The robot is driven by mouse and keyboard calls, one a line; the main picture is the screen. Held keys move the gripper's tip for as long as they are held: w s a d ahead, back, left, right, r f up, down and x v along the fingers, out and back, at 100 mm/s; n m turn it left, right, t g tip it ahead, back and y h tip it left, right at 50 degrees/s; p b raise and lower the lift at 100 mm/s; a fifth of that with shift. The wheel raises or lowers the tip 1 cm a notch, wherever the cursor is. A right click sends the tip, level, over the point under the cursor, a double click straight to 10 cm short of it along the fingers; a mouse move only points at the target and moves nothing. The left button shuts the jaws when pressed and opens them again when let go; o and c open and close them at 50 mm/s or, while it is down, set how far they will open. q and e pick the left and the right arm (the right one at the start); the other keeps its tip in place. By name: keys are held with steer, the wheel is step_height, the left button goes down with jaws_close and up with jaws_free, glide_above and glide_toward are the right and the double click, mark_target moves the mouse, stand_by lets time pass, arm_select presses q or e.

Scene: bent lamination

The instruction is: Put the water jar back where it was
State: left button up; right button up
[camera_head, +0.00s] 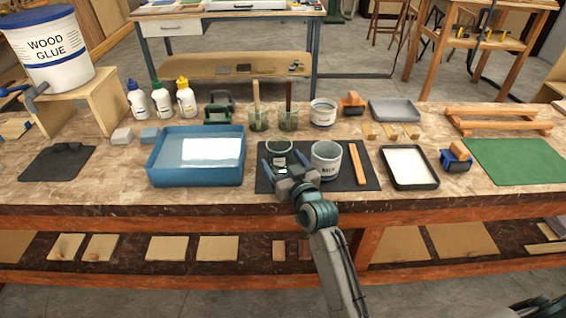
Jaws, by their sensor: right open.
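A small greenish jar (279,147), which looks like the water jar, stands upright on the dark mat (366,181). My right gripper (282,166) is open at the near side of this jar. Its fingers point away from me and hide the jar's lower part. I cannot tell whether they touch it. A white labelled pot (326,160) stands on the mat just right of the gripper. My left gripper is not in view.
A blue tray (160,178) lies left of the mat, and a dark tray with a white filling (433,180) lies right of it. Two brush jars (258,122) stand behind. An orange-brown strip (357,164) lies on the mat. A green cloth (519,162) is at right.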

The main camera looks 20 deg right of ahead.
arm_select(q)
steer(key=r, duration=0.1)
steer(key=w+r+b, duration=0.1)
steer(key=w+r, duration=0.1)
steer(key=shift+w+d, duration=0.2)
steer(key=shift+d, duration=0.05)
arm_select(e)
steer(key=s+d, duration=0.1)
steer(key=s, duration=1)
steer(key=shift+s, duration=0.35)
